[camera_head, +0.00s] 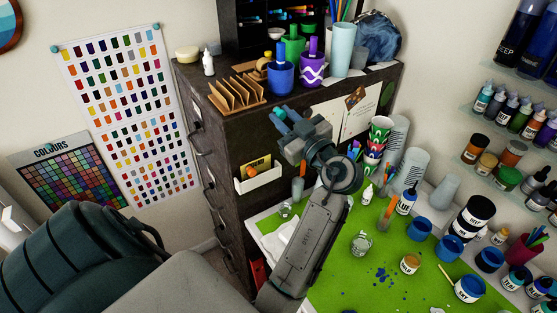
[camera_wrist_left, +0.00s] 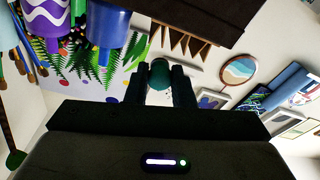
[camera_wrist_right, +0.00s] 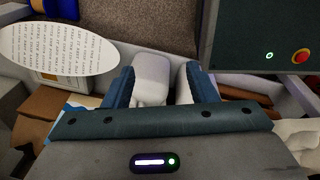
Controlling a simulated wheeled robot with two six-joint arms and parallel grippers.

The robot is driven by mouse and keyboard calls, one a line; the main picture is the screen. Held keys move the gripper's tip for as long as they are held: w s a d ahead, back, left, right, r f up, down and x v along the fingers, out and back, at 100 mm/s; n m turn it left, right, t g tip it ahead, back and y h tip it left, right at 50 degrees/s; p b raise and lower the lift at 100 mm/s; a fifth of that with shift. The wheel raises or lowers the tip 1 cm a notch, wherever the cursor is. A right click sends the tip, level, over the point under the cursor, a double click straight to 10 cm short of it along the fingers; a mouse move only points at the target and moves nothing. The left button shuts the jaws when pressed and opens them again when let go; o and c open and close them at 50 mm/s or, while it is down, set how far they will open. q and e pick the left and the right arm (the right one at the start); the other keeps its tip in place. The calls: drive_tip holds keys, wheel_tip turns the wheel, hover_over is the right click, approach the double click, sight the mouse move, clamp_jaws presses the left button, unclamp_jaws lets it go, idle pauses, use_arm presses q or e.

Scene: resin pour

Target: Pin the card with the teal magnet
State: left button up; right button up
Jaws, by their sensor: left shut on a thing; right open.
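My left gripper (camera_head: 284,120) is raised in front of the dark cabinet, just below its top edge. It is shut on a small round teal thing, which looks like the teal magnet (camera_wrist_left: 160,73) and sits between the fingertips in the left wrist view. Pale cards (camera_head: 359,115) are on the cabinet's face to the right of the gripper; I cannot tell which one is the task's card. The arm hides part of that face. My right gripper (camera_wrist_right: 160,82) is open, with a pale rounded thing (camera_wrist_right: 152,76) between or just beyond its fingers. It is outside the head view.
The cabinet top (camera_head: 232,110) holds a wooden rack (camera_head: 237,94), a blue cup (camera_head: 280,78) and a purple cup (camera_head: 312,70). A white bin (camera_head: 258,180) is on the cabinet below the gripper. Stacked cups and several paint jars crowd the green mat (camera_head: 330,270).

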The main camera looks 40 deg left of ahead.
use_arm(q)
drive_tip(key=f+b, duration=0.2)
drive_tip(key=b, duration=1.9)
approach(265, 160)
drive_tip(key=p+x, duration=0.3)
drive_tip(key=x, duration=0.1)
drive_tip(key=shift+w+a+r+p, duration=0.1)
drive_tip(key=shift+a+r+p, duration=0.05)
drive_tip(key=shift+a+p, duration=0.2)
drive_tip(key=shift+a, duration=0.3)
use_arm(e)
wheel_tip(265, 160, down, 18)
drive_tip(key=shift+a+f, duration=0.1)
drive_tip(key=shift+a, duration=0.15)
use_arm(q)
drive_tip(key=shift+w+a, duration=0.2)
drive_tip(key=shift+a, duration=0.2)
use_arm(e)
drive_tip(key=shift+w+d+f, duration=0.1)
drive_tip(key=shift+d+f, duration=0.05)
drive_tip(key=shift+d, duration=0.05)
